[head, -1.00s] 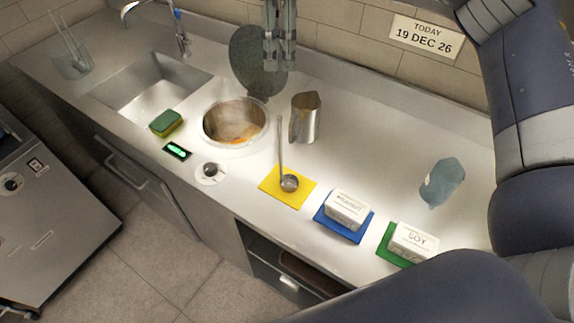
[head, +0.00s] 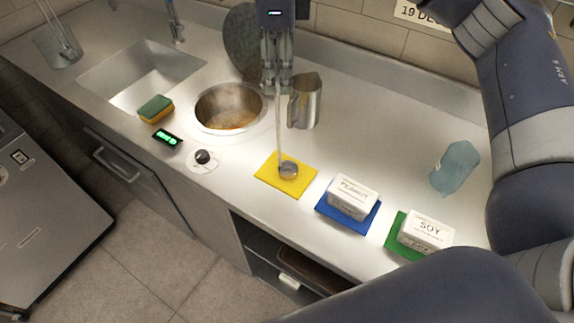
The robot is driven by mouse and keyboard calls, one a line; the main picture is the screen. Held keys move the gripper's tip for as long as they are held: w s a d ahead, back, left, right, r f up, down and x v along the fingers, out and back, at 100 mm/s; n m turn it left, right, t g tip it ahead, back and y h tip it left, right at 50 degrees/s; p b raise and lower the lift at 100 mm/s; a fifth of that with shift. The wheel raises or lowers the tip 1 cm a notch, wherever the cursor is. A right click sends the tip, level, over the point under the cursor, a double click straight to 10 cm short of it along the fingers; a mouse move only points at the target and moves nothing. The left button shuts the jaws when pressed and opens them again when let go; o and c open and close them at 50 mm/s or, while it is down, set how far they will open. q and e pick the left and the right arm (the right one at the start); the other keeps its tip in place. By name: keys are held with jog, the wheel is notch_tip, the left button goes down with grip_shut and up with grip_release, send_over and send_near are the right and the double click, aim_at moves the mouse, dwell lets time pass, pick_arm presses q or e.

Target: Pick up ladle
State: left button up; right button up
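The metal ladle (head: 280,135) stands with its bowl (head: 288,170) on the yellow mat (head: 268,178) and its handle pointing steeply up. My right gripper (head: 277,88) hangs down over the upper end of the handle. Its two fingers look apart, one on each side of the handle's top in this view. I cannot tell whether they touch it. My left gripper is not in view.
A steaming pot (head: 203,115) sits left of the gripper, with a metal pitcher (head: 309,100) close on the right. A peanut tub (head: 350,192), a soy tub (head: 428,230) and a bluish translucent container (head: 455,167) stand further right. A green-yellow sponge (head: 156,109) lies by the sink.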

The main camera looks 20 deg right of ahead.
aim_at(278, 91)
jog(key=shift+f, duration=0.7)
jog(key=shift+f+p, duration=0.35)
jog(key=shift+p, duration=0.1)
notch_tip(278, 91, down, 4)
jog(key=shift+a+r+p, duration=0.1)
jog(key=shift+r+p, duration=0.1)
jog(key=shift+p, duration=0.65)
jog(key=shift+f, duration=0.45)
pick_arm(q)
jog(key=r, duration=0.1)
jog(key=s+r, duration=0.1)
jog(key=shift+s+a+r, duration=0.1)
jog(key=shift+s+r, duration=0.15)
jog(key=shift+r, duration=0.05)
pick_arm(e)
grip_shut()
